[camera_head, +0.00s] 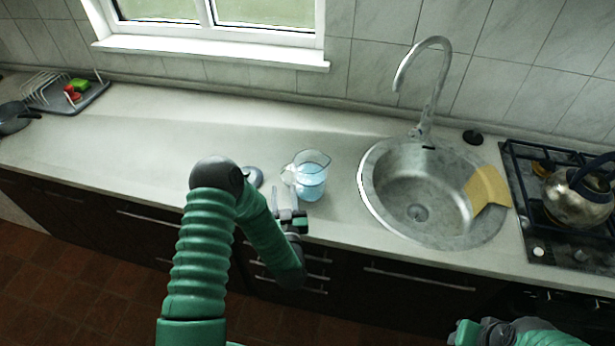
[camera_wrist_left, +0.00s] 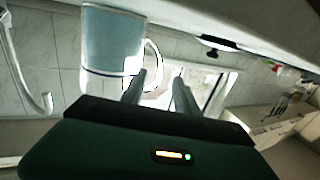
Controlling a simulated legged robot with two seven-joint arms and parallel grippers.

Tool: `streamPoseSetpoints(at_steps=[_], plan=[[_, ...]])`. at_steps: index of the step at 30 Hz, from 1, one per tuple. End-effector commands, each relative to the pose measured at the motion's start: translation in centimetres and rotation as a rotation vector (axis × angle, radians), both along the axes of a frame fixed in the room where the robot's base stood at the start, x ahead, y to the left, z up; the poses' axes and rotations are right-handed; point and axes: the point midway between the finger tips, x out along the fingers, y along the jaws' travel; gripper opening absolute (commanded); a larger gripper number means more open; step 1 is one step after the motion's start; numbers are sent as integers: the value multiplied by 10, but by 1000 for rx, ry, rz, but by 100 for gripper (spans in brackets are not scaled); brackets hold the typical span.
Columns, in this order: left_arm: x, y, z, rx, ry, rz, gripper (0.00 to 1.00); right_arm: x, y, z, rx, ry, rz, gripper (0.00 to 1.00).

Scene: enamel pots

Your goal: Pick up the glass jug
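The glass jug (camera_head: 311,178) is clear with a bluish lower part and stands upright on the counter, left of the sink. Its handle is on its left side in the head view. My left gripper (camera_head: 283,198) is open just in front of the handle. In the left wrist view the picture is turned over; the jug (camera_wrist_left: 108,42) and its handle loop show just past the two parted fingers (camera_wrist_left: 160,84). I cannot tell whether a finger touches the handle. My right gripper (camera_head: 470,333) is at the bottom right edge, far from the jug, only partly visible.
A round metal sink (camera_head: 395,205) with a tall faucet (camera_head: 436,85) and a yellow cloth (camera_head: 487,188) lies right of the jug. A kettle (camera_head: 578,198) stands on the hob. A small grey round item (camera_head: 254,177) is left of the jug. A dish rack (camera_head: 62,92) stands far left.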

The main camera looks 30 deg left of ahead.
Motion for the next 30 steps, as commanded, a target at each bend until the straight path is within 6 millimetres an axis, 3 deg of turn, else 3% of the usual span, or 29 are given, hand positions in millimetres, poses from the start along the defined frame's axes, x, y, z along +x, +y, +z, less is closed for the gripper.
streamPoseSetpoints(at_steps=[7,15,23,30], plan=[[33,23,5,2,-2,1,37,0,0,10,0,0,0,36],[39,29,3,0,0,-2,37,0,0,10,0,0,0,36],[39,29,3,0,0,-2,2,0,0,10,0,0,0,36],[38,29,2,0,2,0,0,0,0,10,0,0,0,36]])
